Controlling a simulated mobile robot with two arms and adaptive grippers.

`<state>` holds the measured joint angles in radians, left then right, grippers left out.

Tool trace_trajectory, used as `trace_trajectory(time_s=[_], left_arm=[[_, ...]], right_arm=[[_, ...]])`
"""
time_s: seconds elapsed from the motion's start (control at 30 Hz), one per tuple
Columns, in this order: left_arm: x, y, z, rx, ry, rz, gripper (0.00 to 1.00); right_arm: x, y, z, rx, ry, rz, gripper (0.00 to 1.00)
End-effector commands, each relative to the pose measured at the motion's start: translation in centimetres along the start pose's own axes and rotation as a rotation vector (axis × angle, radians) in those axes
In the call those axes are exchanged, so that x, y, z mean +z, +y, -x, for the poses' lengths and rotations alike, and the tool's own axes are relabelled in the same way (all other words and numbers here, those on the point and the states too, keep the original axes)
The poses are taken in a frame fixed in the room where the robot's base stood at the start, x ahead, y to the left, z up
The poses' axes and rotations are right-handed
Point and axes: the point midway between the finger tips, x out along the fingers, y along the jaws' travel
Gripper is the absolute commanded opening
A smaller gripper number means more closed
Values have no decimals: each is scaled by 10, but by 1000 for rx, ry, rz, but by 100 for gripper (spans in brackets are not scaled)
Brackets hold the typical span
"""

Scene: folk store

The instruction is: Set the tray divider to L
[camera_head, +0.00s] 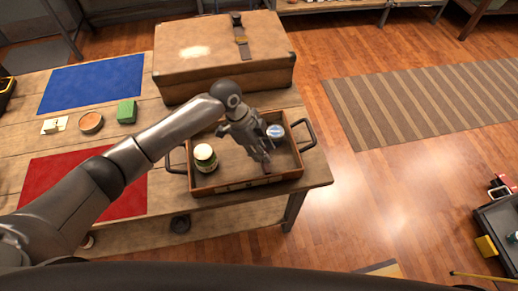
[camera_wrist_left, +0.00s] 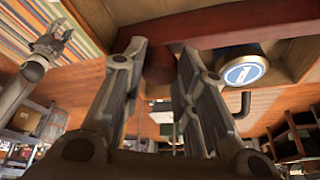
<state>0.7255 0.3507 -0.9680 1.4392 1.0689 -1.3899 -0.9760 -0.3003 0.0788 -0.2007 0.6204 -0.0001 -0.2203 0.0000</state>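The wooden tray (camera_head: 214,188) sits at the table's front right corner, with dark handles at both ends. My left gripper (camera_head: 263,162) reaches down inside it near the front wall. In the left wrist view, a round reddish-brown knob (camera_wrist_left: 160,64) lies between the fingertips of my left gripper (camera_wrist_left: 162,60). A reddish-brown divider bar (camera_wrist_left: 215,26) extends from it. Whether the fingers press on the knob is unclear. Marks on the tray's front wall are too small to read. My right gripper (camera_wrist_left: 52,42) appears at the left wrist view's upper left, its fingers apart.
A blue-and-white can (camera_head: 275,131) stands in the right part and shows in the left wrist view (camera_wrist_left: 242,72). A brown case (camera_head: 205,70) stands just behind the tray. Red and blue mats lie left.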

Motion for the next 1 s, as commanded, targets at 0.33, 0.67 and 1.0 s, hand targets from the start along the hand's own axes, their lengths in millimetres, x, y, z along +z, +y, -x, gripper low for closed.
trace_trajectory(time_s=[0.33,0.67,1.0], left_arm=[[-1,0,0,-2,3,-2,49],[-1,-1,22,-4,3,-2,49],[-1,-1,93,-5,2,-4,49]], right_arm=[[0,2,0,2,0,0,40],[0,3,0,4,0,0,40],[0,2,0,2,0,0,40]])
